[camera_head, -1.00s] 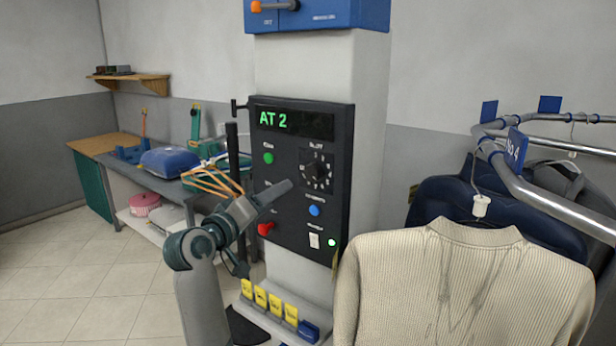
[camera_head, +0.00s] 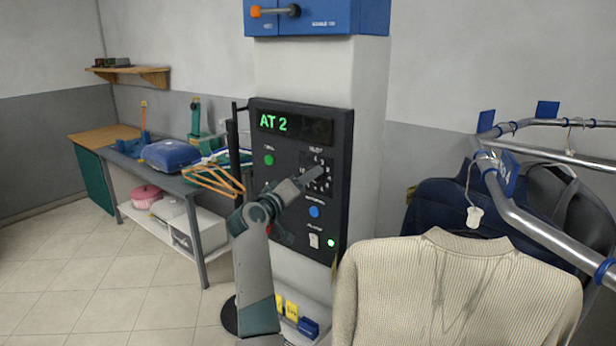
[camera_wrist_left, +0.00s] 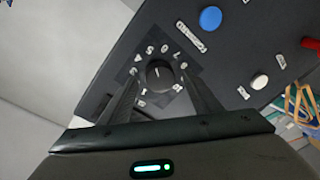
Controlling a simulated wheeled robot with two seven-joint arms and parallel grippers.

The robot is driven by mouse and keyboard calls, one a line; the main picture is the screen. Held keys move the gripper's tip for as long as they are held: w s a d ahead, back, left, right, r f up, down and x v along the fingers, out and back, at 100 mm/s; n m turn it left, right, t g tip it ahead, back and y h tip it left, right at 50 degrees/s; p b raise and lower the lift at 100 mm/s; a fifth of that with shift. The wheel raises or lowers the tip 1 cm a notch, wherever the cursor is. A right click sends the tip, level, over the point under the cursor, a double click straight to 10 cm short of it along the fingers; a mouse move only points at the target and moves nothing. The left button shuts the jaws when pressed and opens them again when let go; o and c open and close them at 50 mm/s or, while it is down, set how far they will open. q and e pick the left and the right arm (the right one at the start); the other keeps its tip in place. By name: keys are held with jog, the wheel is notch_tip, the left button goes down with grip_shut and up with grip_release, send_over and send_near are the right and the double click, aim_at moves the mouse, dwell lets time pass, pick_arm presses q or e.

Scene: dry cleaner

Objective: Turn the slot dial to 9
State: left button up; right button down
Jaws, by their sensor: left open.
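The slot dial (camera_wrist_left: 160,74) is a round black knob with white numbers around it, on a dark control panel (camera_head: 340,130). In the head view my left gripper (camera_head: 316,174) covers most of the dial. In the left wrist view the gripper's two fingers are open, one on each side of the knob. I cannot tell whether they touch it. Some numbers are partly hidden by the fingers, and the pointer's setting is hard to read. The green display (camera_head: 281,124) reads "AT 2". My right gripper is not in view.
A green button (camera_head: 269,160), a blue button (camera_head: 314,211) and a white switch (camera_head: 314,241) sit near the dial. A rail (camera_head: 545,222) with a cream sweater (camera_head: 460,290) and dark garments stands at right. A workbench (camera_head: 165,176) stands at left.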

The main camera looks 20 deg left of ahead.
pick_arm(q)
jog(key=shift+w+d, duration=0.2)
jog(key=shift+w, duration=0.45)
jog(key=c, duration=1.1)
jog(key=shift+o, duration=0.3)
